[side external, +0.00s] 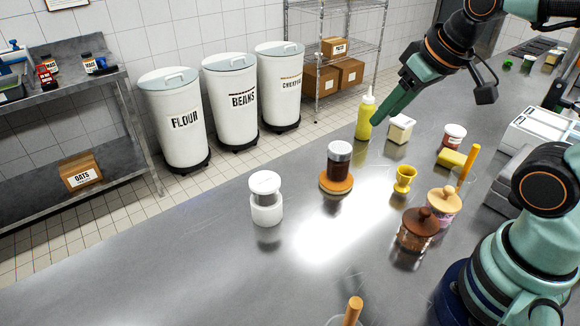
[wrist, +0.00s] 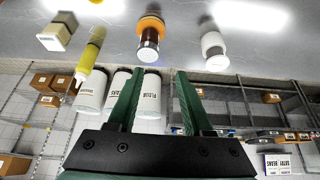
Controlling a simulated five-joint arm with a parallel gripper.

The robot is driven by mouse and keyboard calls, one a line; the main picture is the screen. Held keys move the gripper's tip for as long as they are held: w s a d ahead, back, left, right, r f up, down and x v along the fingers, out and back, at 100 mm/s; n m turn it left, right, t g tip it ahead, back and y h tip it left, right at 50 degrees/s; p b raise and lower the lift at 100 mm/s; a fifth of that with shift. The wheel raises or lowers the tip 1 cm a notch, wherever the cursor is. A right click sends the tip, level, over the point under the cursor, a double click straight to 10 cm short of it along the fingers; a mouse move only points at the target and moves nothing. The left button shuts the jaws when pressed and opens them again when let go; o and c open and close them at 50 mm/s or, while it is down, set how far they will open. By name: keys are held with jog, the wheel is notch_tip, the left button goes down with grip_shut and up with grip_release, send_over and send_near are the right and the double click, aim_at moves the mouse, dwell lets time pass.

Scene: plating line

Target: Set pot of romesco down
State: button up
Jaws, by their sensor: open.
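A jar of dark red-brown contents with a grey lid (side external: 338,165) stands upright on a round orange coaster (side external: 336,187) in the middle of the counter. I take it as the pot of romesco, though no label is readable. In the wrist view the jar (wrist: 149,38) and coaster (wrist: 151,22) appear upside down beyond the fingertips. My gripper (side external: 378,120) is raised beyond the jar, to its upper right in the side view. Its two teal fingers are spread with nothing between them in the wrist view (wrist: 158,73).
A white-lidded jar (side external: 265,200) stands left of the coaster. A yellow squeeze bottle (side external: 364,118) and cream block (side external: 401,128) are near my gripper. A yellow egg cup (side external: 404,180) and lidded pots (side external: 417,232) stand to the right. The counter's left front is clear.

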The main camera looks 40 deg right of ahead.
jog(key=shift+w+d+m, duration=0.3)
jog(key=shift+w+d, duration=0.25)
jog(key=shift+d, duration=0.35)
jog(key=c, duration=0.5)
jog(key=w+d, duration=0.1)
jog(key=d, duration=0.1)
jog(key=d+m, duration=0.1)
jog(key=d, duration=0.1)
jog(key=w+d+f+m+h, duration=0.1)
jog(key=shift+w+d+g, duration=0.35)
jog(key=shift+d+g, duration=0.05)
grip_shut()
jog(key=m+g+h, duration=0.2)
jog(key=m+g, duration=0.1)
jog(key=m, duration=0.5)
send_near(456, 142)
jog(key=x, duration=0.2)
jog(key=a+x, duration=0.1)
jog(key=x, duration=0.5)
jog(key=shift+a+f, duration=0.25)
jog(key=shift+f, duration=0.1)
